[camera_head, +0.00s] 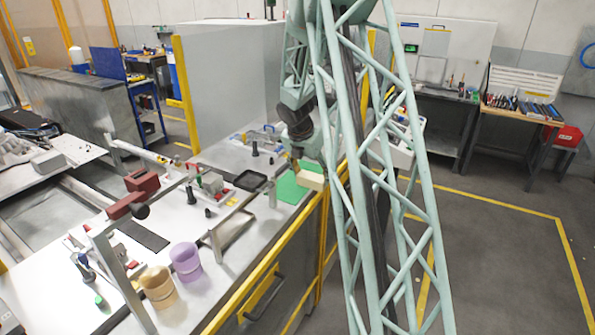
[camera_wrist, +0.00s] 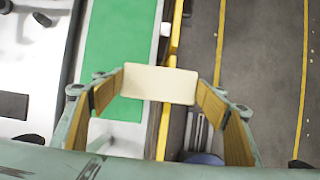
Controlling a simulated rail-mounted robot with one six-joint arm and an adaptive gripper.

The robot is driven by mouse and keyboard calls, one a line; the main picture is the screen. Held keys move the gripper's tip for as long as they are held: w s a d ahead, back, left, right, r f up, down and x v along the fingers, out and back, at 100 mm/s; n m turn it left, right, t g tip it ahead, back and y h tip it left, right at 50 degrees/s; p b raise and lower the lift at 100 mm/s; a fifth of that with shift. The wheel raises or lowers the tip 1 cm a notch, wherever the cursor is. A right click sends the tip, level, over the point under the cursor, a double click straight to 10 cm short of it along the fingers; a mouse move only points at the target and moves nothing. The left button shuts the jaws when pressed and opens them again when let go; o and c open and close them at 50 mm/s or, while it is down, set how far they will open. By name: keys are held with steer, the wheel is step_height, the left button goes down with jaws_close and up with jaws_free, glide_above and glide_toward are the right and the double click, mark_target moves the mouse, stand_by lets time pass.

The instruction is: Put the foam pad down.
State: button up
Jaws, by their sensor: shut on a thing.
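The foam pad (camera_wrist: 160,84) is a cream block held crosswise between the two wood-coloured fingertips of my gripper (camera_wrist: 161,88). In the head view the pad (camera_head: 311,180) shows at the right end of the workbench, beside my gripper (camera_head: 299,165). In the wrist view its left part is over a green mat (camera_wrist: 108,45) and its right part is over the bench's yellow edge. The mat (camera_head: 288,187) also shows in the head view, partly hidden. The pad appears above the bench; the exact gap cannot be told.
Left of the mat is a black tray (camera_head: 250,180). A purple cup (camera_head: 186,262) and a tan cup (camera_head: 158,287) stand near the bench's front. The yellow bench edge (camera_head: 265,268) borders open grey floor. My lattice column hides part of the view.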

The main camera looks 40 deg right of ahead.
steer(key=w+d, duration=0.1)
steer(key=w, duration=0.2)
steer(key=w+d+p, duration=0.1)
steer(key=w, duration=0.3)
steer(key=w+d+f, duration=0.1)
steer(key=w, duration=0.3)
steer(key=shift+w+p, duration=0.15)
steer(key=shift+p, duration=0.15)
steer(key=shift+w+d, duration=0.1)
steer(key=shift+w, duration=0.1)
steer(key=shift+w+f, duration=0.15)
steer(key=shift+w, duration=0.05)
steer(key=shift+f, duration=1.65)
steer(key=shift+f, duration=0.15)
steer(key=o, duration=0.8)
steer(key=shift+o, duration=0.2)
